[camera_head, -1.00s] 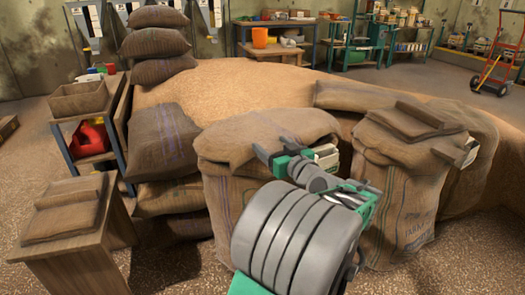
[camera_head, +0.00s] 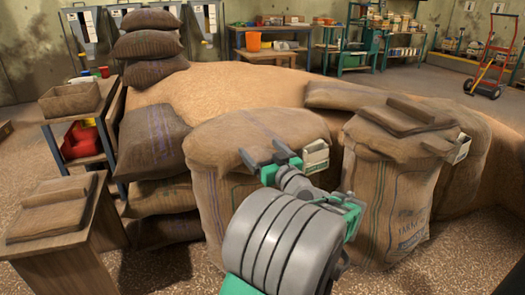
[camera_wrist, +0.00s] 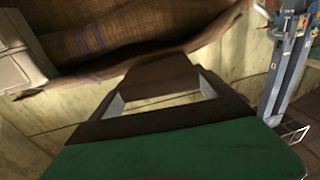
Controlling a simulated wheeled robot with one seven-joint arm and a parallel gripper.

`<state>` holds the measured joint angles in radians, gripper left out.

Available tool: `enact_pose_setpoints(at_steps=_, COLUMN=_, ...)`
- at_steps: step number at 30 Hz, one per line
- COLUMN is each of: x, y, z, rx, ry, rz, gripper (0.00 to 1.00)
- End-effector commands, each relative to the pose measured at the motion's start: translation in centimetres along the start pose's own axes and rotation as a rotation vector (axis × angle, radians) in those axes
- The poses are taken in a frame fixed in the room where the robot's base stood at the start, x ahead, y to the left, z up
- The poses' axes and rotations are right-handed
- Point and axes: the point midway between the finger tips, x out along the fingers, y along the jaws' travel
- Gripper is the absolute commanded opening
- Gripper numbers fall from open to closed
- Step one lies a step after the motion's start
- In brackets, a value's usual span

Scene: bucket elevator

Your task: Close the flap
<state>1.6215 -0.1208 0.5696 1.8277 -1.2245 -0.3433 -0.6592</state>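My gripper (camera_head: 267,158) is in front of the middle burlap sack (camera_head: 232,208), near its rounded top. Its two fingers stand apart with no object visible between them. In the wrist view my gripper (camera_wrist: 160,98) also shows apart fingers, with a brown surface beyond. No thing stands out clearly as the flap, and I cannot tell which surface it is. The right sack (camera_head: 391,192) carries a brown board with a block (camera_head: 422,106) on top. Pale labelled boxes hang at the sacks' upper edges (camera_head: 316,156). My arm hides part of the middle sack's front.
A wooden stand (camera_head: 62,240) is at the front left. A shelf (camera_head: 93,162) with a red bin (camera_head: 80,141) stands behind it, beside stacked sacks (camera_head: 150,45). A grain heap (camera_head: 215,88) fills the middle. A red hand truck (camera_head: 492,57) stands at the back right. Floor is clear at lower right.

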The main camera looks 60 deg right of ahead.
Motion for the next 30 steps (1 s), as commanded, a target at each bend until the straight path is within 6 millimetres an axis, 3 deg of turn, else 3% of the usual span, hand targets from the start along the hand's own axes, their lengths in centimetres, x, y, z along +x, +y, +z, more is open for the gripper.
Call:
enact_pose_setpoints(at_steps=9, x=-0.2, y=-0.1, z=0.1, rx=0.002, ry=-0.003, rz=-0.002, gripper=0.95)
enact_pose_setpoints(at_steps=21, x=-7.2, y=0.1, z=-0.1, rx=0.003, ry=-0.002, rz=0.001, gripper=0.95)
enact_pose_setpoints(at_steps=30, x=-7.9, y=-0.1, z=0.1, rx=0.001, ry=-0.001, rz=-0.004, gripper=0.95)
